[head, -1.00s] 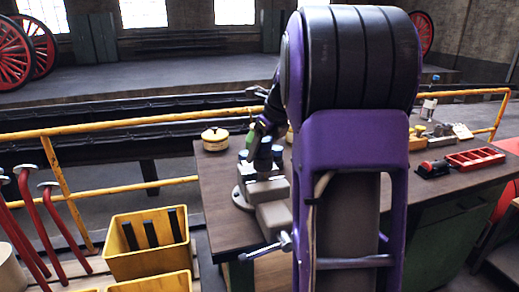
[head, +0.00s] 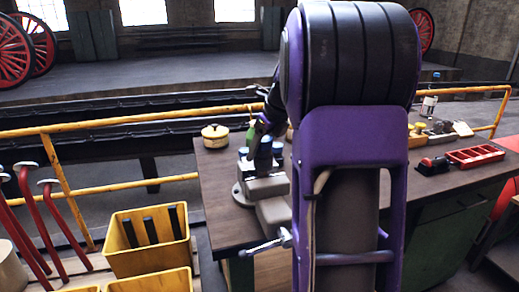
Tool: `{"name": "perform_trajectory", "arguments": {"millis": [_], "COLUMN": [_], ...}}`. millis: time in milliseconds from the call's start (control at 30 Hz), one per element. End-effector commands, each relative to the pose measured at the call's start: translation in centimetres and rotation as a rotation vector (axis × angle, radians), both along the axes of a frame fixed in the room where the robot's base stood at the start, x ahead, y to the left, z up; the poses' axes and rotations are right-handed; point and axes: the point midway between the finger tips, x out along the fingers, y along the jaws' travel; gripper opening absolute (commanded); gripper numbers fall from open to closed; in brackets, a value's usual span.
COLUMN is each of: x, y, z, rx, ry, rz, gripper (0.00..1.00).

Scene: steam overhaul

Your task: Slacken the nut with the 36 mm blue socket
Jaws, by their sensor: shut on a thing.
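My gripper (head: 262,135) is small and dark at the far end of my arm, above a vise (head: 264,188) on the workbench. It is shut, apparently on a blue-banded socket (head: 264,147); my arm and the small scale hide the exact grip. Other blue-banded pieces stand close by, one to the left (head: 244,154) and one to the right (head: 278,149). I cannot read any sizes on them. The nut cannot be made out; it may be hidden behind the gripper, the sockets or my arm.
The wooden workbench (head: 225,215) carries a round yellow tin (head: 215,135), a green bottle (head: 252,132), a red tray (head: 475,156) and a clear bottle (head: 429,104). The vise handle (head: 265,246) sticks out in front. Yellow bins (head: 150,262) and a yellow rail (head: 110,128) are at left.

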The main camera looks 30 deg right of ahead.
Motion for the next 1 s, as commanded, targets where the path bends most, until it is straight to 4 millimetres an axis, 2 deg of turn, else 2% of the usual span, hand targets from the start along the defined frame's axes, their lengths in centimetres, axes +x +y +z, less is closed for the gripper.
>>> {"name": "perform_trajectory", "arguments": {"millis": [233, 733, 1000], "x": [-0.02, -0.1, -0.15], "y": [-0.03, -0.14, -0.33], "z": [0.05, 0.05, -0.13], "rx": [0.0, -0.001, -0.005], "ry": [0.002, 0.006, 0.004], "rz": [0.017, 0.298, 0.35], "gripper": [0.0, 0.0, 0.0]}}
